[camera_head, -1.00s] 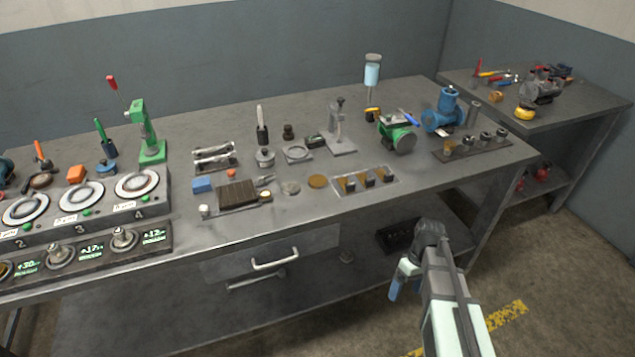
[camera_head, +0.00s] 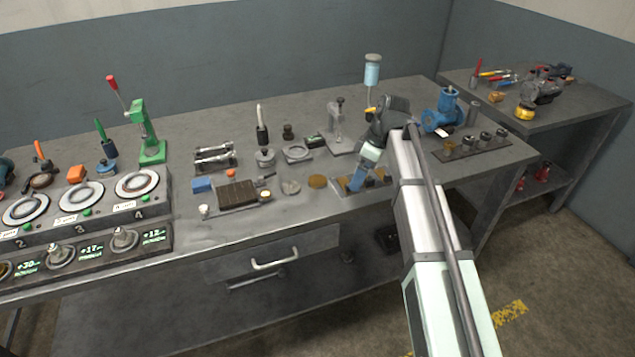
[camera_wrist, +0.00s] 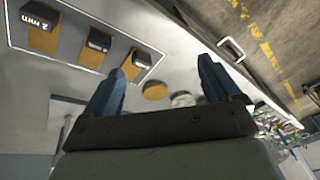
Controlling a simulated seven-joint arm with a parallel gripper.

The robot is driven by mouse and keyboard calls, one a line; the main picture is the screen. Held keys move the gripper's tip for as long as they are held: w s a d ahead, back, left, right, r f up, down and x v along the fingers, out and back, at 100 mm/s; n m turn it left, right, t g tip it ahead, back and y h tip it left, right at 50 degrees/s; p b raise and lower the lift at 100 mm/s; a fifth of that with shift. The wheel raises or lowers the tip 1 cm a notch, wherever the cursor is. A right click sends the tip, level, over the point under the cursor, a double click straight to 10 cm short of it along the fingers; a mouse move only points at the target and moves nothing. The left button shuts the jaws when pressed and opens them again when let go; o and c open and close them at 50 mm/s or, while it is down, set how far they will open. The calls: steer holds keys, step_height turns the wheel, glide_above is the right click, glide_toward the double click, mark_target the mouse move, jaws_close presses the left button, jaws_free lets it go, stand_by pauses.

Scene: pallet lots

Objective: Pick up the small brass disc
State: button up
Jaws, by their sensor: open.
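A flat brass disc (camera_head: 317,181) lies on the bench, just left of the tray of gauge-like blocks and right of a grey disc (camera_head: 290,187). My gripper (camera_head: 355,184) is over that tray, to the right of the brass disc and apart from it. In the wrist view the brass disc (camera_wrist: 155,91) shows between the two blue fingers, beyond them, with the grey disc (camera_wrist: 182,99) beside it. My gripper (camera_wrist: 162,68) is open, with nothing between its fingers.
The tray (camera_wrist: 82,60) holds tan blocks with dark tops, one marked 2 mm. A dark ribbed block (camera_head: 238,194) and a small pale disc (camera_head: 265,195) lie farther left. A grey stand (camera_head: 338,130) rises behind the brass disc. The bench in front of it is clear.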

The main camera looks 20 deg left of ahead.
steer(key=w+a+r+n+y, duration=0.1)
steer(key=w+a+r+n, duration=0.15)
steer(key=a+r, duration=0.4)
glide_toward(317, 180)
steer(key=f, duration=0.3)
steer(key=shift+s+d+m+t, duration=0.1)
steer(key=shift+s+m+t, duration=0.25)
steer(key=shift+s+t, duration=0.05)
steer(key=shift+a+x, duration=0.25)
steer(key=shift+x, duration=1.05)
steer(key=shift+a+x, duration=0.2)
steer(key=shift+x, duration=1.1)
steer(key=shift+r, duration=0.2)
steer(key=shift+c, duration=0.3)
steer(key=shift+y, duration=0.3)
steer(key=c, duration=1.3)
steer(key=shift+r, duration=0.1)
